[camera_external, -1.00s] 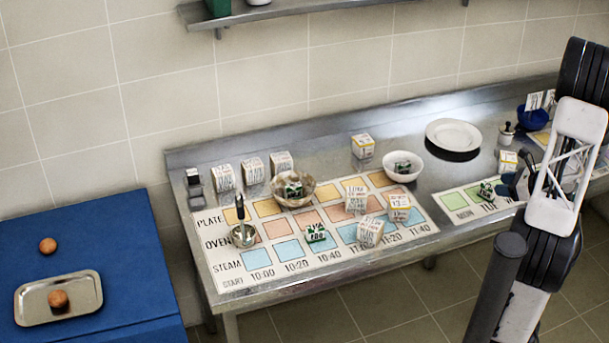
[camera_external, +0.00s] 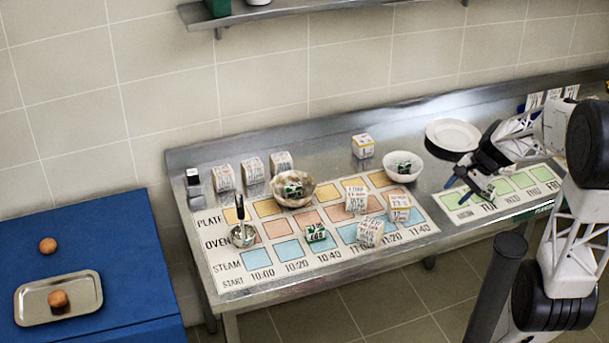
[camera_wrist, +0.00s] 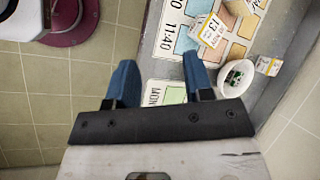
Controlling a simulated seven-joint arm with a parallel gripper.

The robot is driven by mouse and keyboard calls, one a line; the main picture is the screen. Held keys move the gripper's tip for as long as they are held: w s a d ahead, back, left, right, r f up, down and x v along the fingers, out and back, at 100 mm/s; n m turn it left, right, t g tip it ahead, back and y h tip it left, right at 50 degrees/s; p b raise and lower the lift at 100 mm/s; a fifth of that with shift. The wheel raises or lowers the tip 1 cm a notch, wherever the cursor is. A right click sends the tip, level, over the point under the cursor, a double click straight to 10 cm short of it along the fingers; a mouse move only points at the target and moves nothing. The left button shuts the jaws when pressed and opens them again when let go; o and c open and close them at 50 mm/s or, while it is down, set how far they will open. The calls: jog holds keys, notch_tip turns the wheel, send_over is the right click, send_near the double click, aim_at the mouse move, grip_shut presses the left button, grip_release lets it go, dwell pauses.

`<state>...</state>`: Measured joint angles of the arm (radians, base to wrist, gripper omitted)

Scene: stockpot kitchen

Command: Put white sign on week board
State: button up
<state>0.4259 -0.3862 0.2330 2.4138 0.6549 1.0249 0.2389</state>
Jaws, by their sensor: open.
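The week board (camera_external: 455,199) is a white mat with green day squares along the right of the steel counter. Its MON end also shows in the wrist view (camera_wrist: 166,93), between and beyond my fingers. My gripper (camera_external: 464,188) is over the board's left end, open; in the wrist view (camera_wrist: 160,84) its two blue fingers are apart with nothing between them. White signs (camera_external: 534,101) stand at the back right, partly hidden by my arm; which one the task means I cannot tell.
A white plate (camera_external: 453,135) and a white bowl (camera_external: 403,166) holding a green block stand left of my arm. A blue surface (camera_external: 100,220) lies far left.

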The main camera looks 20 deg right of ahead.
jog(key=s+a+r+n+h, duration=0.6)
jog(key=s+r+n, duration=0.1)
jog(key=n, duration=0.4)
jog(key=shift+s+a+n, duration=0.4)
jog(key=shift+s, duration=0.4)
